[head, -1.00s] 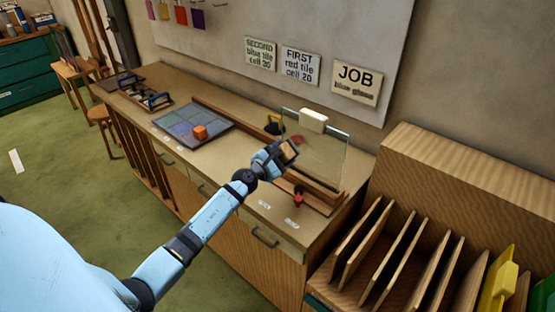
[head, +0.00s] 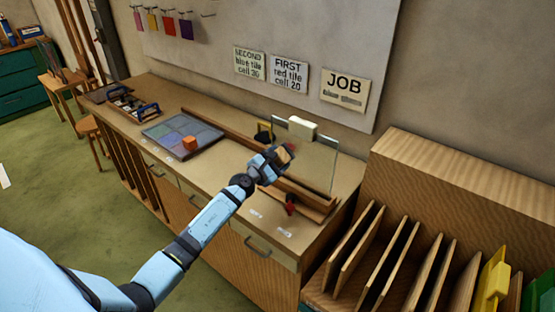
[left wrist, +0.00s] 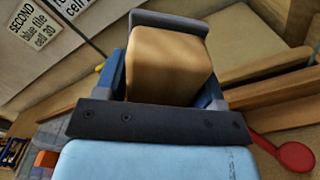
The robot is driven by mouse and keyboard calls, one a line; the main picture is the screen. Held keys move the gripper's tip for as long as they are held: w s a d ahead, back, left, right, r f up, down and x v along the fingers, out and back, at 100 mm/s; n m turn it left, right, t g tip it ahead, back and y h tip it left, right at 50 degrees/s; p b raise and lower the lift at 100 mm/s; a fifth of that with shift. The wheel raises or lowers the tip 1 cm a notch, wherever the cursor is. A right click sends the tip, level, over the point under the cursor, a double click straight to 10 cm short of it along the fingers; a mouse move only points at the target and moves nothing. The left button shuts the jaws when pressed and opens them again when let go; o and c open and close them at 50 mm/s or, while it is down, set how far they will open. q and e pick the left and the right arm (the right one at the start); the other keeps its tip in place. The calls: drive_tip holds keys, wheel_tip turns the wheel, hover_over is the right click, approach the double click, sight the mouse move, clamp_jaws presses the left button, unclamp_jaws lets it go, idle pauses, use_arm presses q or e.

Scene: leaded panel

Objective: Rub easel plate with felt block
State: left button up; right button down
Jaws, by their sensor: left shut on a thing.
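The easel plate (head: 318,160) is a clear glass sheet standing upright in a wooden easel on the bench. A cream block (head: 303,127) sits at its top edge. My left gripper (head: 278,160) is in front of the plate's left part. It is shut on the tan felt block (left wrist: 168,62), which fills the space between the fingers in the left wrist view. I cannot tell whether the block touches the glass. My right gripper is not in view.
A grey tiled panel (head: 182,133) with an orange cube (head: 189,143) lies left on the bench. A wooden rack (head: 395,250) with upright boards stands right. Signs hang behind.

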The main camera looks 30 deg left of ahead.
sight(297, 156)
use_arm(q)
drive_tip(key=shift+w+d, duration=0.1)
drive_tip(key=shift+w, duration=0.95)
drive_tip(key=shift+d, duration=0.1)
drive_tip(key=shift+s+d+r+p, duration=0.15)
drive_tip(key=shift+d+p, duration=0.4)
drive_tip(key=shift+d, duration=0.4)
drive_tip(key=shift+s+d+p, duration=0.1)
drive_tip(key=shift+d+p, duration=0.25)
drive_tip(key=shift+d, duration=0.6)
drive_tip(key=shift+a, duration=0.15)
